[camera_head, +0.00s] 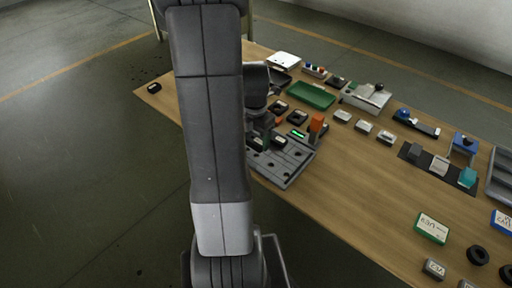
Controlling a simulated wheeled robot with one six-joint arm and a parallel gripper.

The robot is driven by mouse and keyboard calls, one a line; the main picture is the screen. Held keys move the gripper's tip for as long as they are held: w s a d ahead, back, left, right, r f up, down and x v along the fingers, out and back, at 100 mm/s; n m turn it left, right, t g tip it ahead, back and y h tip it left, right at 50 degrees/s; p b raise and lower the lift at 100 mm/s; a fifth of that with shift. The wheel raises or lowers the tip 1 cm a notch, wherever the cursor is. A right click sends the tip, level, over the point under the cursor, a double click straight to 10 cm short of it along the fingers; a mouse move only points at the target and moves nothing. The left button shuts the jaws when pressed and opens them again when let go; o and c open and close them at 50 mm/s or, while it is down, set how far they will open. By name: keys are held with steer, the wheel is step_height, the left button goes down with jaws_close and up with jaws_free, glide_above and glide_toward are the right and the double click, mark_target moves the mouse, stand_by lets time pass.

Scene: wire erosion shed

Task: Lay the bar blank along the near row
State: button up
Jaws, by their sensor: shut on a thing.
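My gripper (262,134) is low over the left part of a grey fixture plate (287,170) with dark holes, at the table's near left edge. It is shut on what I take to be the bar blank, but the jaws are small, dark and partly covered by my arm, so the bar's outline and tilt are unclear. I cannot tell whether it touches the plate. An orange block (316,123) stands upright at the plate's far right, with a small green-lit piece (297,134) to its left. The plate's left end is hidden by my arm.
Behind the plate are a green tray (311,95), a grey metal device (366,97) and several small grey blocks (364,126). To the right lie a dark strip with blocks (413,153) and a green box (431,228). The wooden table (355,195) is bare right of the plate.

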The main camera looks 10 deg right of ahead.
mark_target(255, 139)
steer(key=shift+f, duration=2)
steer(key=shift+f+b, duration=0.45)
steer(key=o, duration=1.4)
steer(key=shift+o, duration=0.2)
steer(key=shift+r+p, duration=0.5)
steer(key=shift+r, duration=0.05)
step_height(255, 139, up, 12)
steer(key=shift+f+p, duration=0.1)
steer(key=shift+p, duration=0.2)
